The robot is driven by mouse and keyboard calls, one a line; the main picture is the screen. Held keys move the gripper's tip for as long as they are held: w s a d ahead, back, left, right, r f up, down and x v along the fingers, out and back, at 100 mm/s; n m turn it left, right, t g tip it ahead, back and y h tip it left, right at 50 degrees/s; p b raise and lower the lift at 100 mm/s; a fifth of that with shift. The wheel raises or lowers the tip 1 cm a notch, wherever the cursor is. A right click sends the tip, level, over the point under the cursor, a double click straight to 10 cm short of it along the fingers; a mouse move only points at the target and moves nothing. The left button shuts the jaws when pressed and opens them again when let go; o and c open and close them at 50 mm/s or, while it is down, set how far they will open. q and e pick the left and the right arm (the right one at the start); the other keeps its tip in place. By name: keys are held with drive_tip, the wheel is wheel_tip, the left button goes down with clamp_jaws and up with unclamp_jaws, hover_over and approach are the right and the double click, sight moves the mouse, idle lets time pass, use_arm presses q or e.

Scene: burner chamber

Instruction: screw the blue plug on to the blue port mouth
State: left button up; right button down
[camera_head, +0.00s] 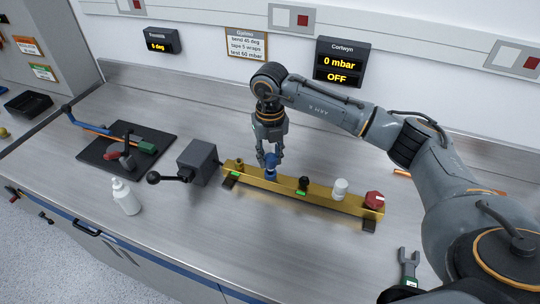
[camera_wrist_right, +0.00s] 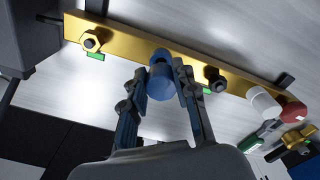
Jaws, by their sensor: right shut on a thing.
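The brass-coloured manifold bar (camera_head: 327,201) lies across the bench. The blue port mouth (camera_head: 270,175) is on it, second from the left, and shows in the right wrist view at the bar (camera_wrist_right: 158,55). My right gripper (camera_head: 272,154) points down above this port. Its fingers are shut on the blue plug (camera_head: 270,160), a cylinder seen between the fingers in the right wrist view (camera_wrist_right: 160,84). The plug is lined up closely with the port mouth; I cannot tell whether the threads engage. My left gripper is not in view.
Along the bar are a brass fitting (camera_head: 239,163), a black fitting (camera_head: 303,184), a white cap (camera_head: 340,188) and a red cap (camera_head: 374,199). A grey box with a lever (camera_head: 199,162) stands left. A white bottle (camera_head: 125,197) stands near the front edge. The bench centre front is clear.

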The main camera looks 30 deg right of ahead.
drive_tip(key=shift+f+b, duration=0.75)
drive_tip(key=shift+f, duration=0.35)
drive_tip(key=c, duration=1)
unclamp_jaws()
drive_tip(key=shift+o, duration=0.2)
drive_tip(key=shift+r, duration=0.1)
drive_tip(key=shift+r, duration=0.1)
